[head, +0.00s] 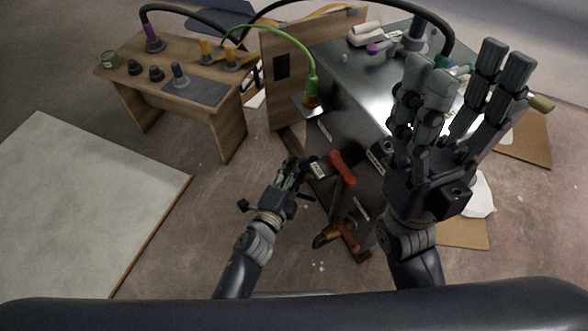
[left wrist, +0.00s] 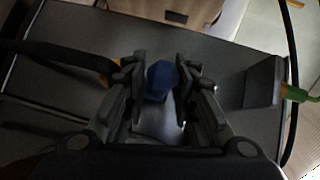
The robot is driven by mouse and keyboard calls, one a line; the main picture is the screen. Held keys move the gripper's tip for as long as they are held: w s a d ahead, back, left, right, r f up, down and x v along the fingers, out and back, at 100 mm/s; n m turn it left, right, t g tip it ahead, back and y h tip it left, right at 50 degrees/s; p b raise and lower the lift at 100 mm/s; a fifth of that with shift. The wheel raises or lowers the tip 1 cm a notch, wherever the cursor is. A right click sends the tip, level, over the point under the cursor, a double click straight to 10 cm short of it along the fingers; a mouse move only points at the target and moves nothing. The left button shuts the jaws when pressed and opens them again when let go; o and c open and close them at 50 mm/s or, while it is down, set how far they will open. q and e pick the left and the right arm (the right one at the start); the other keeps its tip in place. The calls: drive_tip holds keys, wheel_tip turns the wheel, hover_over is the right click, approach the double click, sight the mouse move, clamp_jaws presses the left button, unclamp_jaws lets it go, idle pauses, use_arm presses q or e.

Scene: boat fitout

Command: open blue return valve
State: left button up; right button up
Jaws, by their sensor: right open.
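In the left wrist view a blue valve handle (left wrist: 160,78) stands between the fingers of my left gripper (left wrist: 160,72). The fingers lie close on both sides of it; I cannot tell whether they touch it. In the head view my left gripper (head: 293,170) is at the left side of the dark panel, beside a white label. The blue handle is hidden there. My right gripper (head: 465,75) is open and empty, its fingers raised in front of the metal bench, apart from the valves.
A red handle (head: 342,168) sits just right of my left gripper. Another red handle (head: 348,236) and an orange-black one (head: 326,237) are lower.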

use_arm(q)
drive_tip(key=shift+s+a, duration=0.1)
drive_tip(key=shift+s, duration=0.1)
drive_tip(key=v, duration=1.1)
drive_tip(key=shift+s, duration=0.25)
drive_tip(key=shift+a+r, duration=0.1)
